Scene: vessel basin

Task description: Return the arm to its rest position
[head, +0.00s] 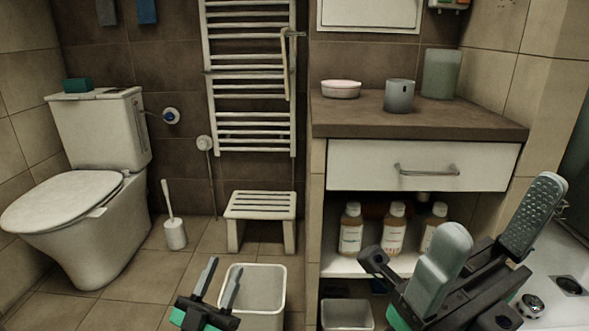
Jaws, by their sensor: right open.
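My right gripper (502,208) is large in the lower right of the head view, close to the camera. Its two grey padded fingers point upward and are spread apart, with nothing between them. It is in front of the lower shelf and the right end of the counter. My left gripper (224,263) is low in the middle left, with two thin fingers pointing up and a gap between them. It holds nothing visible and overlaps the white bin (268,288) in the picture.
Below are a closed drawer (360,165) and several bottles (351,230). A stool (260,206), toilet brush (175,233) and toilet (95,225) stand left.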

